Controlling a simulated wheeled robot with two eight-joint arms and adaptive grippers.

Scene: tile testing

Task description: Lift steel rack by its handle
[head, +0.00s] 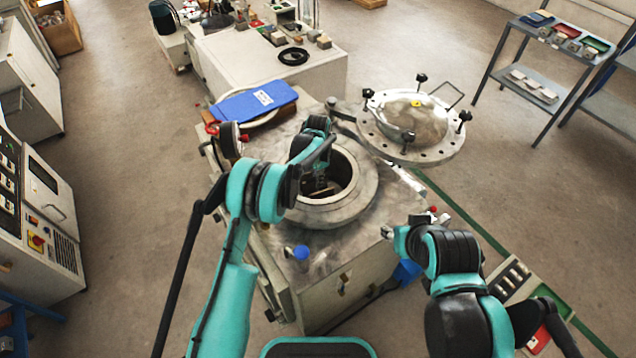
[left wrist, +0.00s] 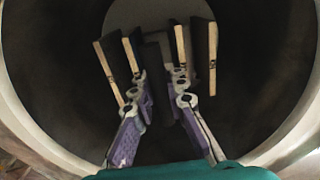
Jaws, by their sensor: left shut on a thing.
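The steel rack (left wrist: 158,40) stands inside the round vessel (head: 340,212), with several upright tiles (left wrist: 181,50) along its sides. Its base and most of its frame are dark or hidden by the vessel wall and my arm. My left gripper (head: 320,188) reaches down through the vessel mouth. In the left wrist view its purple fingers (left wrist: 158,88) point into the rack between the tiles and are shut on the rack's handle, which is hard to make out. My right arm is folded at the right of the vessel; its gripper cannot be made out clearly.
The round bolted lid (head: 440,150) is swung aside at the right of the mouth. A white bench (head: 235,62) stands at the back, and a control cabinet (head: 48,255) at the left. Open floor lies between them.

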